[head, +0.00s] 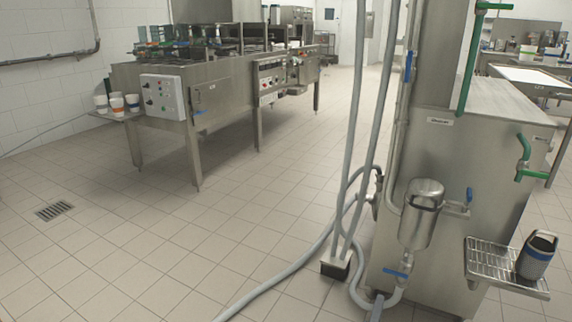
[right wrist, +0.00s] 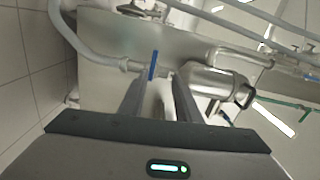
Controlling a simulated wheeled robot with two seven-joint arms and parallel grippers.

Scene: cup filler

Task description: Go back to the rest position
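The canister (right wrist: 212,88) lies right of the fingers in that view. My left gripper is not in view.
Grey hoses (head: 290,268) run over the floor. Several cups stand by the steel machine (head: 225,85) at the back left.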

